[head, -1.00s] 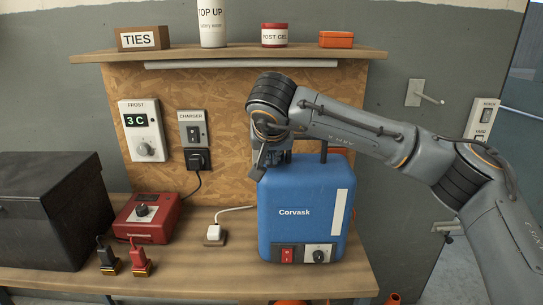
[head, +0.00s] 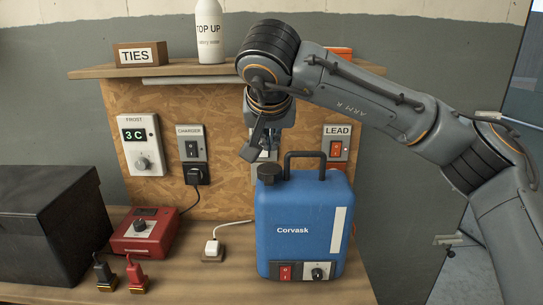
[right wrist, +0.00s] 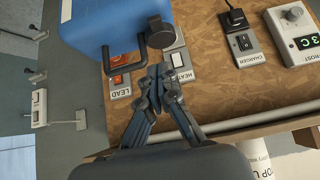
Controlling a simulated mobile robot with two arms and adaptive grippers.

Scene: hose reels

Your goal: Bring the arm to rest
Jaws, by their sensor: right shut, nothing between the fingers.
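My right arm (head: 370,95) reaches in from the right across the shelf. My right gripper (head: 258,152) points down in front of the backboard, just above and behind the blue Corvask unit (head: 305,215). In the right wrist view the gripper (right wrist: 160,72) is shut, with its fingers together and nothing between them. Its tips are close to the HEAT switch plate (right wrist: 178,72) and the LEAD switch plate (right wrist: 120,92), and to the unit's black handle (right wrist: 112,55). Whether they touch anything is unclear. My left gripper is not in view.
A LEAD switch (head: 337,147) with a red rocker, a CHARGER switch (head: 190,143) and a FROST thermostat (head: 141,145) are on the backboard. A red charger (head: 145,235) and a dark box (head: 48,222) stand on the bench. The shelf (head: 180,70) is above.

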